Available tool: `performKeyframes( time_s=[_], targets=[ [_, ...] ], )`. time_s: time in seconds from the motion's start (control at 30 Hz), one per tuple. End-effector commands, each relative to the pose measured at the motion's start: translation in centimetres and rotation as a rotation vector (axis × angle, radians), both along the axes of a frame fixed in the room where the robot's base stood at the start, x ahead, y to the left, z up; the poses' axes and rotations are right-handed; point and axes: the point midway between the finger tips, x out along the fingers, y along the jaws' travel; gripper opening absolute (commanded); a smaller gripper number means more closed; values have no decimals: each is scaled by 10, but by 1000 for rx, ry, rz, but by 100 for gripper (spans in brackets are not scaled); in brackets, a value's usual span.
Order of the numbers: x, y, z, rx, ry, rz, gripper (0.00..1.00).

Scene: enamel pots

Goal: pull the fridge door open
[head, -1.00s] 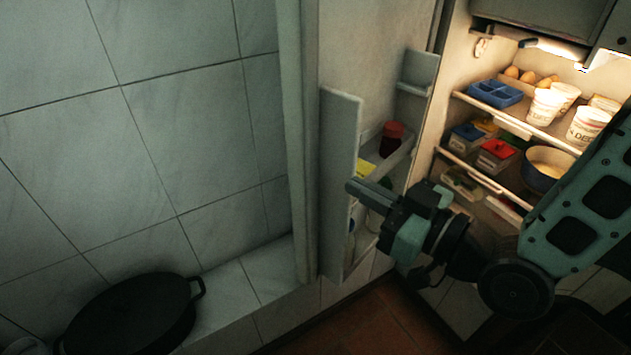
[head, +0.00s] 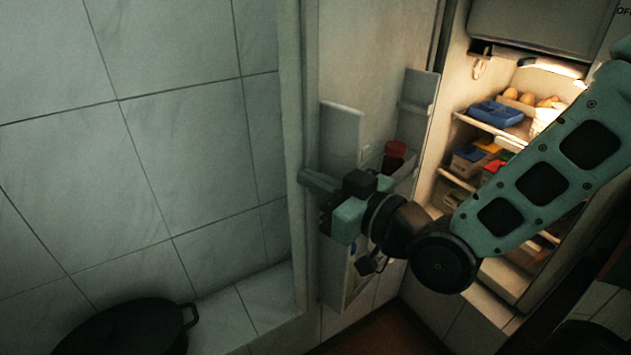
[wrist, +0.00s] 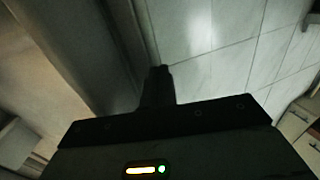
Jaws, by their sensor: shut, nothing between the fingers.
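The fridge door (head: 375,60) stands wide open in the head view, swung toward the tiled wall on the left. Its inner side faces me, with door shelves and a red-lidded jar (head: 394,157). The lit fridge interior (head: 520,80) shows on the right. My gripper (head: 318,181) is shut and empty. It lies in front of the door's free edge, pointing left; I cannot tell whether it touches the door. In the wrist view the shut fingers (wrist: 158,75) point toward the wall tiles, with a blurred pale panel to their left.
A dark oval pot (head: 130,328) stands on the tiled ledge at lower left. The tiled wall (head: 180,130) is close behind the door's edge. Inside the fridge are a blue tray (head: 496,113), eggs (head: 527,97) and several containers. Reddish floor shows below.

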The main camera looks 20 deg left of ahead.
Motion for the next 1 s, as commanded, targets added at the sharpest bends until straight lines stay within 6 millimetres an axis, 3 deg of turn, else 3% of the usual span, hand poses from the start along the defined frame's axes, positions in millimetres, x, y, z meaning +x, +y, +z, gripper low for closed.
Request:
performKeyframes(
  time_s=[0.17, 0.43, 0.6, 1.0],
  targets=[
    [1, 5, -1, 1, 0, 1, 0],
    [22, 60, -2, 2, -3, -32, 0],
    [33, 80, -1, 1, 0, -87, 0],
    [34, 82, 0, 0, 0, -97, 0]
  ],
)
